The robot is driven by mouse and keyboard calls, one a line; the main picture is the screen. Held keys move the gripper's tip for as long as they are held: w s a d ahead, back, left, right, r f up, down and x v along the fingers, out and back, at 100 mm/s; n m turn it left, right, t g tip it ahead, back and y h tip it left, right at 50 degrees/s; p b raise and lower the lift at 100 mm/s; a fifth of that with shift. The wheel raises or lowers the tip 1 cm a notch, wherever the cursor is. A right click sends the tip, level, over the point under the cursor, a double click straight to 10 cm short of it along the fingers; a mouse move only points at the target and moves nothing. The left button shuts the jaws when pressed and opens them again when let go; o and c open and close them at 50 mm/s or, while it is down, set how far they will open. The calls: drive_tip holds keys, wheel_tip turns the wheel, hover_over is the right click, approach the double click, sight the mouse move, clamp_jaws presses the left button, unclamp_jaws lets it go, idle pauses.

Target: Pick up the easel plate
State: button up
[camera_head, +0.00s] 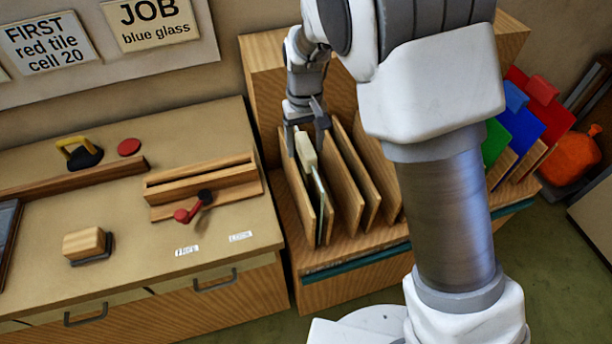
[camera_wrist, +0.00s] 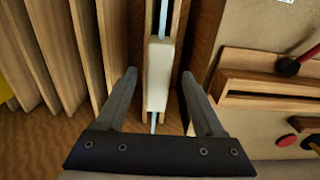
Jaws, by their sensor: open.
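What appears to be the easel plate is a thin pale blue glass plate (camera_head: 321,190) with a cream grip block (camera_head: 306,151) on its upper edge. It stands on edge in the leftmost slot of a wooden rack. In the wrist view its edge shows as a thin blue line (camera_wrist: 163,18), with the cream block (camera_wrist: 159,75) in the middle. My gripper (camera_head: 306,136) points down over the block, open, with one finger on each side. The wrist view shows gaps between the fingers (camera_wrist: 159,80) and the block. The plate's lower part is hidden between the dividers.
Wooden dividers (camera_head: 346,185) stand close on the right of the plate. Green, blue (camera_head: 527,115) and red panels stand further right. On the left, the bench (camera_head: 130,225) bears a wooden holder (camera_head: 203,183), a red-handled tool (camera_head: 190,213) and a block (camera_head: 86,243).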

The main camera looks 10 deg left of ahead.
wheel_tip(320, 180, down, 4)
drive_tip(key=shift+w+d+f, duration=0.1)
drive_tip(key=shift+w, duration=0.05)
clamp_jaws()
idle(0.3)
